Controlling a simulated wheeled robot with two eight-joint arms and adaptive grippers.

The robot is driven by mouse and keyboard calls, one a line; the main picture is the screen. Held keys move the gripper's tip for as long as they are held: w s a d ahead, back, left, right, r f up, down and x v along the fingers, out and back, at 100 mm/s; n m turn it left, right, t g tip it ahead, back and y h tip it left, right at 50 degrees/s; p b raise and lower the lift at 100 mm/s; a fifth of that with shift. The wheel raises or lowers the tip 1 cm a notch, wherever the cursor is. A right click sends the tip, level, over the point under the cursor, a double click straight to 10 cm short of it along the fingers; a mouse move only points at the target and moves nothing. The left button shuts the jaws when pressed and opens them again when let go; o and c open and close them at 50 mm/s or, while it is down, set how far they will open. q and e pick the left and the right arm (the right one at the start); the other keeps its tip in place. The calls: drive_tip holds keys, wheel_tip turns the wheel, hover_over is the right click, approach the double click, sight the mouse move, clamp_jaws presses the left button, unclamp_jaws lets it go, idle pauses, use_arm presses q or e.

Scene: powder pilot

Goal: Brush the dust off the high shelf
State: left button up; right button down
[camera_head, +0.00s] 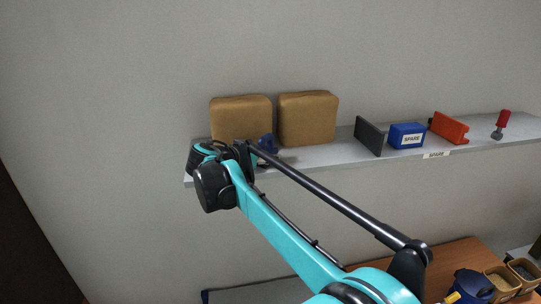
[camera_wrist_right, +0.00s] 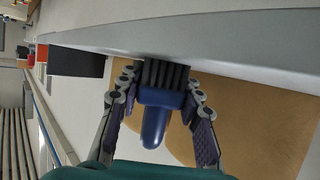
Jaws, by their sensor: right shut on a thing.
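The high shelf (camera_head: 320,155) is a grey board along the wall; its grey band also crosses the top of the right wrist view (camera_wrist_right: 230,60). My right gripper (camera_wrist_right: 161,88) is shut on a brush (camera_wrist_right: 155,118) with a blue handle and dark bristles. The bristles meet the shelf's edge in the right wrist view; whether they touch it I cannot tell. In the head view a blue part of the brush (camera_head: 267,143) shows at the shelf's left part, in front of the tan bags, and my arm hides most of the gripper. I can make out no dust. My left gripper is not in view.
Two tan bags (camera_head: 241,117) (camera_head: 307,118) stand on the shelf's left half. A wooden table (camera_head: 445,262) with containers is below right.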

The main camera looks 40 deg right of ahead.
sight(311, 162)
drive_tip(key=shift+s+d+r, duration=0.1)
drive_tip(key=shift+s+d, duration=0.4)
drive_tip(key=shift+d, duration=0.5)
drive_tip(key=shift+s+d+f, duration=0.1)
drive_tip(key=shift+s+d, duration=0.45)
drive_tip(key=shift+d, duration=0.4)
drive_tip(key=shift+s+d+r, duration=0.1)
drive_tip(key=shift+s+d, duration=0.4)
drive_tip(key=shift+d, duration=0.5)
drive_tip(key=shift+d, duration=0.1)
